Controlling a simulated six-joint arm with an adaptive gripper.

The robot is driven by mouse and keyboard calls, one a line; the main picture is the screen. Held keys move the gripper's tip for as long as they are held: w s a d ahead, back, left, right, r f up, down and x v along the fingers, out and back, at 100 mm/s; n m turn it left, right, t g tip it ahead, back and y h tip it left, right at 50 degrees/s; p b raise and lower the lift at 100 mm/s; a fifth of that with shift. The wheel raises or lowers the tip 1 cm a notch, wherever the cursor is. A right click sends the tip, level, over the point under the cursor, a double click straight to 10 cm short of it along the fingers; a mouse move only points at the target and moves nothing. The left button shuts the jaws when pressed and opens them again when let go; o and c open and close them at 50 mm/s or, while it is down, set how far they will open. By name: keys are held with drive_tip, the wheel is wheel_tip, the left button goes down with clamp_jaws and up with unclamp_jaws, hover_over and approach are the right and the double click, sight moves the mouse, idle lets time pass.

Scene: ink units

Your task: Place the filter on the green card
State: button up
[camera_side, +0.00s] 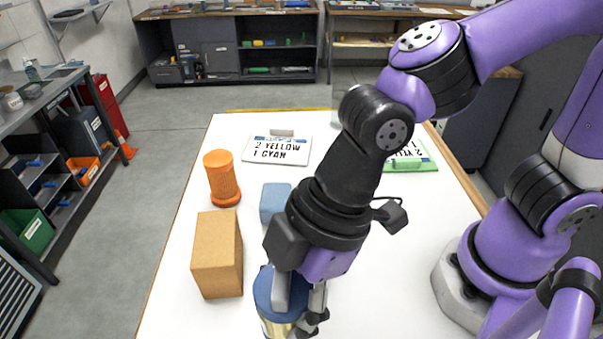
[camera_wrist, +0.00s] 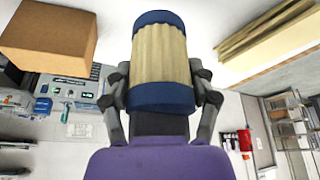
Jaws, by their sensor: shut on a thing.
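The filter (camera_wrist: 160,58) is a cream pleated cylinder with blue end caps. My gripper (camera_wrist: 160,85) is shut on it, with one finger on each side in the wrist view. In the side view the filter (camera_side: 264,290) is at the bottom edge, partly hidden by my gripper (camera_side: 298,303) and cut off by the frame. The green card (camera_side: 425,158) lies on the white table at the far right, well away from the filter. It bears black lettering and a green bar, and my arm hides its left part.
A white card (camera_side: 270,154) reading "2 YELLOW 1 CYAN" lies at the back of the table (camera_side: 180,290). An orange perforated cylinder (camera_side: 222,180), a brown box (camera_side: 217,255) and a blue-grey block (camera_side: 273,200) stand on the left half. The table's right middle looks clear.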

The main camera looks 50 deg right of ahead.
drive_tip(key=shift+w+d+r+m, duration=0.15)
drive_tip(key=shift+w+d+r, duration=0.15)
drive_tip(key=shift+r, duration=0.3)
drive_tip(key=shift+w+d+r+m, duration=0.15)
drive_tip(key=shift+w+r, duration=0.25)
drive_tip(key=shift+r, duration=0.15)
drive_tip(key=w+d+m+t+h, duration=0.1)
drive_tip(key=w+d+m+t, duration=0.1)
drive_tip(key=w+d+m, duration=0.4)
drive_tip(key=m+t+h, duration=0.1)
drive_tip(key=m+h, duration=0.3)
drive_tip(key=m, duration=0.6)
hover_over(400, 154)
wheel_tip(400, 154, down, 5)
drive_tip(key=shift+f, duration=1.8)
